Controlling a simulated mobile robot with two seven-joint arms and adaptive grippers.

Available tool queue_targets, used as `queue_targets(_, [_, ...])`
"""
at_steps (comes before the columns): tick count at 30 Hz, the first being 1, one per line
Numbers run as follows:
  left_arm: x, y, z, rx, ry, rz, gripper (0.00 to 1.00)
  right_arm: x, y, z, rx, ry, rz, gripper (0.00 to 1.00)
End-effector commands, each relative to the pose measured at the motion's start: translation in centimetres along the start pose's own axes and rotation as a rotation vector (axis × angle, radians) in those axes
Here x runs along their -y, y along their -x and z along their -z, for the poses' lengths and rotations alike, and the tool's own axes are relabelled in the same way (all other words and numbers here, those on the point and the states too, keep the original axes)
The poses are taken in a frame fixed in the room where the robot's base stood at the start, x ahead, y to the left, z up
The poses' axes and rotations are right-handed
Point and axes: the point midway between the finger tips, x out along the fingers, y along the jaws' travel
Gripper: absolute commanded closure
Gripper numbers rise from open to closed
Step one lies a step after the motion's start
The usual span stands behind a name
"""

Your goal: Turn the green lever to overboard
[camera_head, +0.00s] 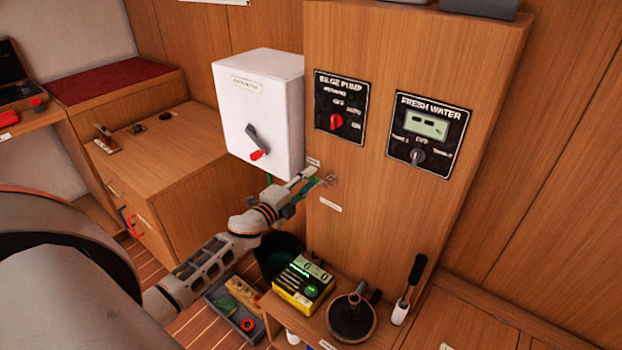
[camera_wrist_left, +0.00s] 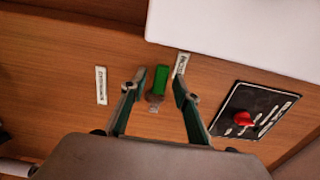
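The green lever (camera_wrist_left: 161,78) is on the wooden panel in the left wrist view, with its grey pivot (camera_wrist_left: 155,98) below the green handle. My left gripper (camera_wrist_left: 157,86) is open, one finger on each side of the lever, with gaps visible beside it. One small white label (camera_wrist_left: 101,85) is left of the lever and another (camera_wrist_left: 180,65) is close to its right; their text is too small to read surely. In the head view my left gripper (camera_head: 314,184) is at the panel's left part and largely hides the lever. My right gripper is not in view.
A white box (camera_head: 258,108) with a red-tipped switch stands out above my left gripper. The bilge pump panel (camera_head: 340,105) and fresh water panel (camera_head: 429,135) are to the right. Below are a yellow device (camera_head: 303,284), a dark winch-like fitting (camera_head: 351,318) and a dark bin (camera_head: 279,254).

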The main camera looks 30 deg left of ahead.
Motion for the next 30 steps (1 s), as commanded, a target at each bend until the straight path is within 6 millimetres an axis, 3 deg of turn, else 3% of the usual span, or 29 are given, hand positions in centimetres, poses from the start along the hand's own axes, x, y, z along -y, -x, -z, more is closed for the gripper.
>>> queue_targets(6, [0.0, -1.4, 0.1, -0.001, 0.0, 0.0, 0.69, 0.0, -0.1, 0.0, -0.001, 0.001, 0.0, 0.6])
queue_targets(14, [0.0, -1.5, 0.1, -0.001, 0.0, 0.0, 0.69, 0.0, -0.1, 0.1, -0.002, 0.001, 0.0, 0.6])
queue_targets(18, [0.0, -1.5, 0.1, -0.001, 0.0, 0.0, 1.0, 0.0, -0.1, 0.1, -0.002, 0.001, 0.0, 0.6])
queue_targets(30, [-0.2, -1.5, -0.4, 0.0, 0.023, -0.001, 1.0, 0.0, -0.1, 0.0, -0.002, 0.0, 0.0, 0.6])
